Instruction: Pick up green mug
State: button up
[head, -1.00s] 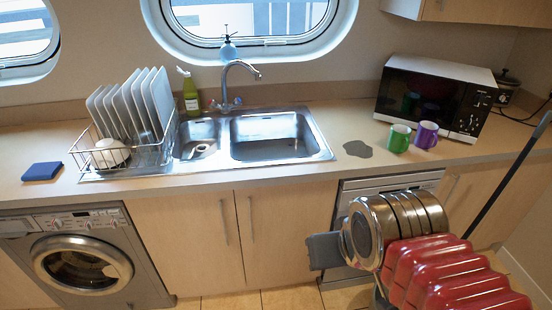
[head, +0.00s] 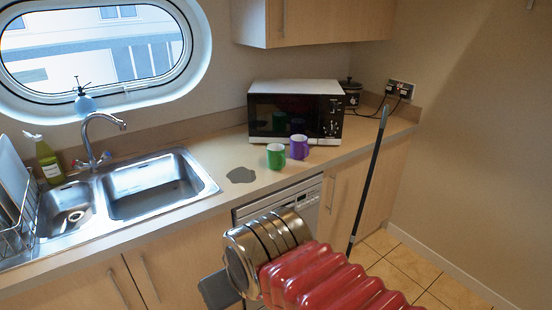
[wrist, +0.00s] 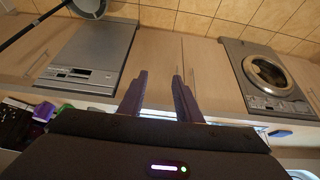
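The green mug (head: 276,157) stands upright on the counter in the head view, just left of the purple mug (head: 299,147) and in front of the microwave. In the upside-down wrist view, the green mug (wrist: 66,108) is a small patch at the left, partly hidden behind my wrist housing. My gripper (wrist: 157,84) shows in the wrist view with its two dark fingers apart and nothing between them. It faces the cupboard fronts, away from the mug.
The microwave (head: 296,111) stands behind the mugs. A grey flat patch (head: 241,175) lies left of them, beside the sink (head: 151,190). A dark pole (head: 368,178) leans against the counter at the right. Bare counter lies in front of the mugs.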

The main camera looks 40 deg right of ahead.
aim_at(275, 158)
jog(key=u, duration=3.1)
jog(key=k, duration=0.9)
